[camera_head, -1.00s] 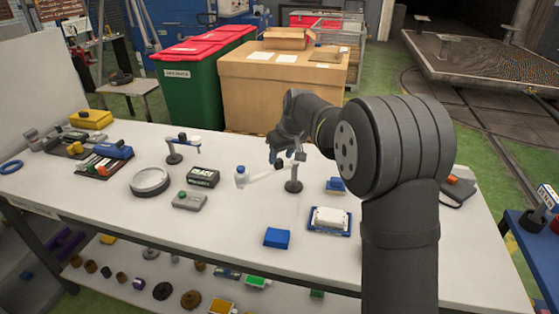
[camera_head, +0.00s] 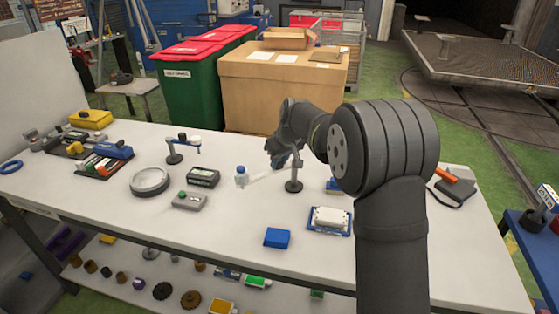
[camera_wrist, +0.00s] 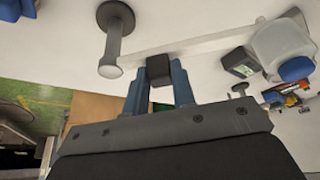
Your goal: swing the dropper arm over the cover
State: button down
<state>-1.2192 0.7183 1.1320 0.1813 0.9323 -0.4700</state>
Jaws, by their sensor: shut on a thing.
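The dropper arm is a pale bar (camera_head: 260,176) reaching left from a dark post (camera_head: 293,174) on a round base; in the wrist view the bar (camera_wrist: 205,40) runs from the post (camera_wrist: 115,35) towards a clear bottle with a blue cap (camera_wrist: 285,45). That bottle (camera_head: 241,177) stands at the bar's left end in the head view. My gripper (camera_head: 280,160) is beside the post. In the wrist view its blue fingers (camera_wrist: 159,76) are shut on a small black block (camera_wrist: 158,66) at the bar. I cannot tell which object is the cover.
A blue tray with a white block (camera_head: 330,220), a blue block (camera_head: 277,238), a grey button box (camera_head: 189,201), a black box (camera_head: 203,177) and a round dish (camera_head: 150,181) stand on the white table.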

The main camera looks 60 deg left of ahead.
jog(key=shift+d, duration=0.1)
jog(key=w+d+n+g+h, duration=0.4)
jog(key=w+n, duration=0.3)
jog(key=n, duration=1)
jog(key=shift+d+n+h, duration=0.4)
jog(key=shift+d, duration=0.2)
jog(key=shift+w, duration=0.15)
jog(key=c, duration=1.2)
grip_release()
jog(key=shift+r, duration=0.15)
